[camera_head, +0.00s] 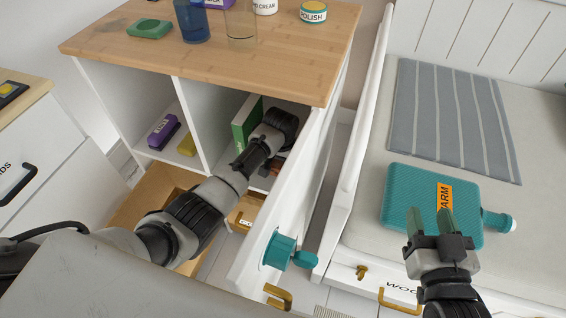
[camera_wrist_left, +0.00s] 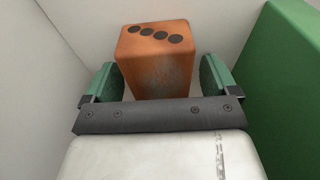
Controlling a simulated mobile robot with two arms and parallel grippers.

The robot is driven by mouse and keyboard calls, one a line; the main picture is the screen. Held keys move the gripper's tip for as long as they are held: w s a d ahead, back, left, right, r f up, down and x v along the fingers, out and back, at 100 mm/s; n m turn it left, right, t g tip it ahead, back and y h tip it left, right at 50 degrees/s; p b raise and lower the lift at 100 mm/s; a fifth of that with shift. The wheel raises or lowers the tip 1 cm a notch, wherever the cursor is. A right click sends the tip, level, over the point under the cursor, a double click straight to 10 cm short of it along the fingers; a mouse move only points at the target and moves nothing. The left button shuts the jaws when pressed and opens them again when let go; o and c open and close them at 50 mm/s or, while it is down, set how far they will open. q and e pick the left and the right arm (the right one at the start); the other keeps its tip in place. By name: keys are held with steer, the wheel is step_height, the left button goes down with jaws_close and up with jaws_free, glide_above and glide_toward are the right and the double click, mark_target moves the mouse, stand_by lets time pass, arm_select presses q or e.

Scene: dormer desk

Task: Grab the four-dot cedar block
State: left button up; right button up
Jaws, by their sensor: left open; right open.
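The cedar block (camera_wrist_left: 158,65) is orange-brown with a row of black dots on its top face. In the left wrist view it stands upright between the green fingers of my left gripper (camera_wrist_left: 158,80), with a gap on each side. In the head view my left gripper (camera_head: 270,160) reaches into the right compartment of the desk shelf, its fingers mostly hidden by the arm. Only a small reddish-brown part of the block (camera_head: 275,166) shows there. My right gripper (camera_head: 431,225) is open and empty above the teal case.
A green box (camera_head: 245,122) stands beside the block; it also fills the right of the left wrist view (camera_wrist_left: 285,90). White compartment walls are close around the left gripper. Purple (camera_head: 163,132) and yellow (camera_head: 187,145) items lie in the left compartment.

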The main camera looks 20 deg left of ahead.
arm_select(q)
steer(key=c, duration=1)
steer(key=shift+r, duration=0.2)
steer(key=shift+c, duration=0.2)
